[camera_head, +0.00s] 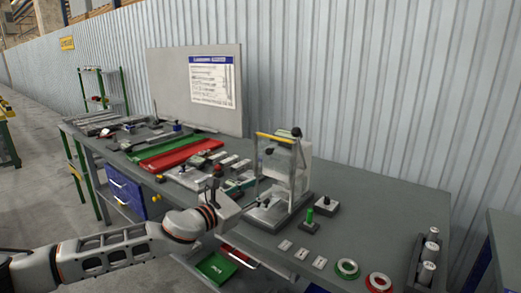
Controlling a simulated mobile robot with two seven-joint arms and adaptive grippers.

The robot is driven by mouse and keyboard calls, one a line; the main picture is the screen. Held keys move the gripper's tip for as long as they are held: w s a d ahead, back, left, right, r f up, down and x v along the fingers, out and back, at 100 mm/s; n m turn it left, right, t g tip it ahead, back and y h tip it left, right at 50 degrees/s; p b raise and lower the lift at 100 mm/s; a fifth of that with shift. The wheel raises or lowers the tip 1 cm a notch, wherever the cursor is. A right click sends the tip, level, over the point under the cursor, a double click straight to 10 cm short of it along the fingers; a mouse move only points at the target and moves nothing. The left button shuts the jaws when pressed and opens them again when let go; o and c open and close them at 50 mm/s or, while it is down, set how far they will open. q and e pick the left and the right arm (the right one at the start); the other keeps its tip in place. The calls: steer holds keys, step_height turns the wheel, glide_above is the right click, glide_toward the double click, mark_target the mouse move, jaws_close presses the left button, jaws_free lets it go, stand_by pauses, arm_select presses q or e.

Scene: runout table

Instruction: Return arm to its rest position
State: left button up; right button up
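My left arm comes in from the lower left and reaches to the front edge of the runout table (390,210). My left gripper (228,206) is at the arm's end, in front of the table's middle and left of the clear-sided test fixture (280,165). Its fingers are too small and too hidden to tell whether they are open or shut, and nothing held can be made out. My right gripper is not in view.
Green (158,147) and red (180,155) trays lie at the table's back left. A green-topped gauge (309,218), a green ring (347,268), a red ring (379,282) and metal cylinders (428,272) stand right. A notice board (170,80) stands behind. The table's right part is partly clear.

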arm_select(q)
steer(key=s+d+f+n+y, duration=0.1)
steer(key=s+d+f+n, duration=0.1)
steer(key=s+f+n, duration=0.65)
steer(key=s+d+f+n, duration=0.1)
steer(key=s+f+n, duration=0.5)
steer(key=f+n, duration=0.5)
steer(key=s+a+f+n+g+y, duration=0.2)
steer(key=s+a+f+n+y, duration=0.5)
steer(key=s+a+f+n, duration=1.3)
steer(key=s+f+n, duration=0.1)
steer(key=s+n, duration=0.2)
steer(key=shift+s+g, duration=0.4)
